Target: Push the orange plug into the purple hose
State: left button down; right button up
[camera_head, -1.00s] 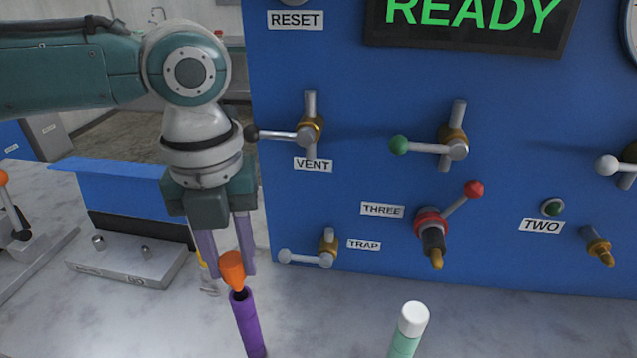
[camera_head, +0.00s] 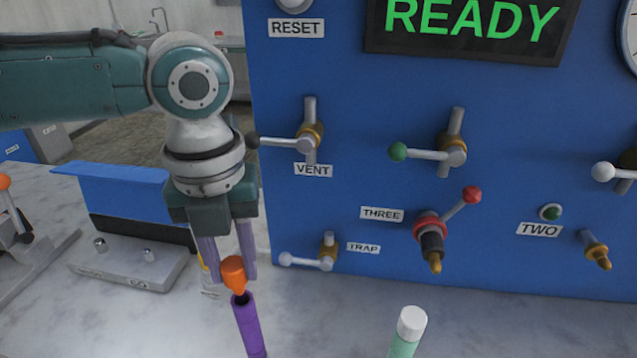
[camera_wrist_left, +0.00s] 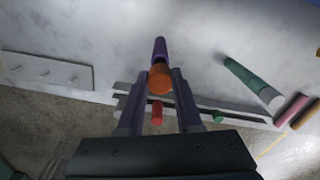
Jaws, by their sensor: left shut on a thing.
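The orange plug (camera_head: 233,274) is between the fingers of my left gripper (camera_head: 232,275), which is shut on it. The plug's narrow lower end points down at the open top of the purple hose (camera_head: 248,325). The tip is at or just above the dark mouth; I cannot tell whether it has entered. In the left wrist view the plug (camera_wrist_left: 160,79) is between the fingertips, with the purple hose (camera_wrist_left: 160,48) lined up beyond it. The hose's lower end is cut off in the head view. My right gripper is not in view.
A green hose with a white end (camera_head: 411,322) stands to the right. A blue panel (camera_head: 370,180) with valves rises behind. A metal block with a blue plate (camera_head: 130,270) lies at left. More hoses show in the wrist view, including a green one (camera_wrist_left: 248,80).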

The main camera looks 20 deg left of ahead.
aim_at(237, 282)
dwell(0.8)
pick_arm(q)
jog(key=shift+f+b, duration=1.1)
jog(key=shift+f, duration=0.8)
jog(key=c, duration=0.5)
grip_release()
jog(key=shift+r, duration=0.1)
notch_tip(237, 282, up, 10)
jog(key=shift+f, duration=0.1)
